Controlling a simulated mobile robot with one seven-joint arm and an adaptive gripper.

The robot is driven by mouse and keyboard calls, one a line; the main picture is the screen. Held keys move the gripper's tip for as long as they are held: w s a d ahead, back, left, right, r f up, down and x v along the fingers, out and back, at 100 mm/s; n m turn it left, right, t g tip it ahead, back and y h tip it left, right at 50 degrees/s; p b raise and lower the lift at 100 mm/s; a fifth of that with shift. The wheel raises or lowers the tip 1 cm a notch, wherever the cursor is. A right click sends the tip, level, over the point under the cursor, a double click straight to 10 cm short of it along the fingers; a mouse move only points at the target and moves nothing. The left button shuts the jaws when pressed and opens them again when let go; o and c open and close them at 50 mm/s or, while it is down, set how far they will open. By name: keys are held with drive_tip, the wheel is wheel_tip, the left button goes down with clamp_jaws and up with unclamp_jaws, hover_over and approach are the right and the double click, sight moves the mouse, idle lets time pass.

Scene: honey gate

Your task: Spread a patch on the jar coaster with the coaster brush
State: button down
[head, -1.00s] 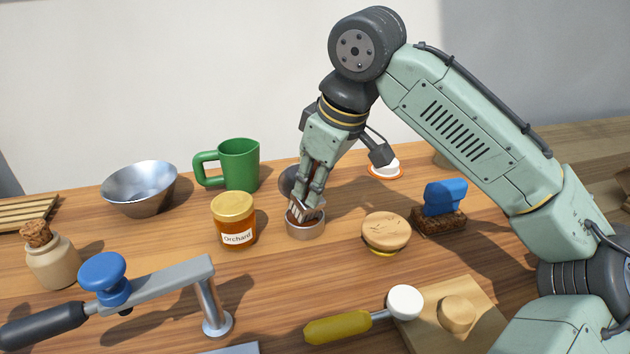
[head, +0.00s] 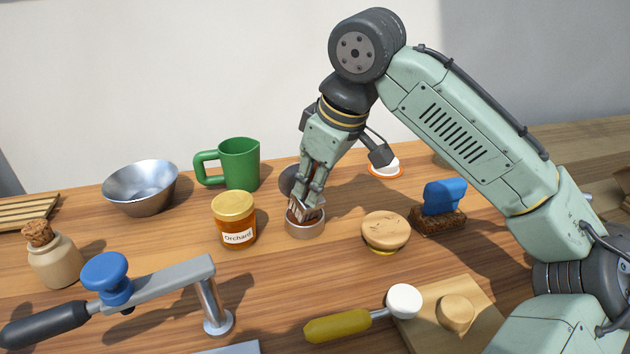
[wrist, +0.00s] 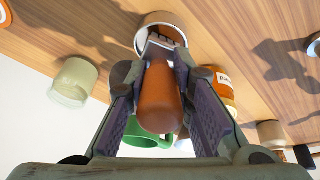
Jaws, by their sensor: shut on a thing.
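My gripper (head: 310,190) is shut on a brush with a rounded brown handle (wrist: 160,97), which I take to be the coaster brush. The brush points down, its far end inside a small round metal cup (head: 305,230). The cup also shows in the wrist view (wrist: 141,33); the bristle tips are hidden inside it. A small white disc with an orange rim (head: 386,173), perhaps the jar coaster, lies behind my gripper, partly hidden by my arm. I cannot tell for certain that it is the coaster.
An Orchard honey jar (head: 234,220) stands close left of the cup. A green mug (head: 240,165) and metal bowl (head: 141,190) are behind it. A round wooden piece (head: 386,230) and blue-handled brush (head: 443,200) are to the right. A yellow-handled tool (head: 340,327) lies in front.

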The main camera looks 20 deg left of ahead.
wheel_tip(320, 180, up, 7)
drive_tip(key=p, duration=0.7)
idle(0.3)
idle(0.6)
